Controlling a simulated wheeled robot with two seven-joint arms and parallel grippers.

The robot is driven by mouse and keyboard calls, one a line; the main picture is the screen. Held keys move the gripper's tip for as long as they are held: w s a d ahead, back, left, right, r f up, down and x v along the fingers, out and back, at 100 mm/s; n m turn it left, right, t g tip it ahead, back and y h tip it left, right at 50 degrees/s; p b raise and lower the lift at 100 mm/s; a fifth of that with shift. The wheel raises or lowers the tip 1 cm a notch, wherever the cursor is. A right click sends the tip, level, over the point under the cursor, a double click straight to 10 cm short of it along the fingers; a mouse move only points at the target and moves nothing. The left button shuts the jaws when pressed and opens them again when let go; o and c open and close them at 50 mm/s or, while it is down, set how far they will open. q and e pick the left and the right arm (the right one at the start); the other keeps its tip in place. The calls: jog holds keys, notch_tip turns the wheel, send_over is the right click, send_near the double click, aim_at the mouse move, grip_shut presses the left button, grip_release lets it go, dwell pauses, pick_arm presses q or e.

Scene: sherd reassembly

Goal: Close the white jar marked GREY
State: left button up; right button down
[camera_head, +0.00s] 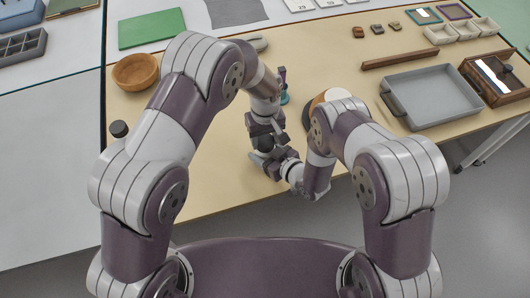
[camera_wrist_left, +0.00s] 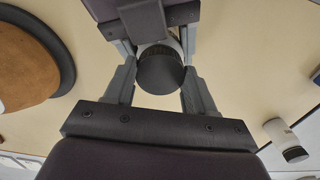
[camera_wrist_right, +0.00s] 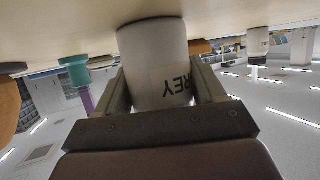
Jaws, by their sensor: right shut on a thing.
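The white jar (camera_wrist_right: 155,60) marked GREY is between the fingers of my right gripper (camera_wrist_right: 160,92). Part of its lettering shows upside down in the right wrist view. In the left wrist view, a round black lid (camera_wrist_left: 160,76) with a ridged edge sits at the jar's top. I cannot tell whether the lid is fully seated. My left gripper (camera_wrist_left: 160,85) is open with its fingers on either side of the lid. In the head view, my left gripper (camera_head: 265,136) meets my right gripper (camera_head: 282,163) near the table's front, and the jar is mostly hidden.
Another white jar with a black cap (camera_wrist_left: 282,134) stands apart. A teal and purple item (camera_head: 283,92) is just behind the grippers. A wooden bowl (camera_head: 135,72) is at left; a grey tray (camera_head: 436,92) and wooden box (camera_head: 497,78) are at right. The table's front edge is close.

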pick_arm(q)
jog(key=m, duration=0.3)
jog(key=o, duration=1.2)
jog(key=shift+c, duration=0.2)
jog(key=shift+r, duration=2.3)
jog(key=shift+c, duration=0.4)
notch_tip(320, 180, up, 4)
jog(key=n, duration=0.3)
jog(key=shift+f, duration=0.25)
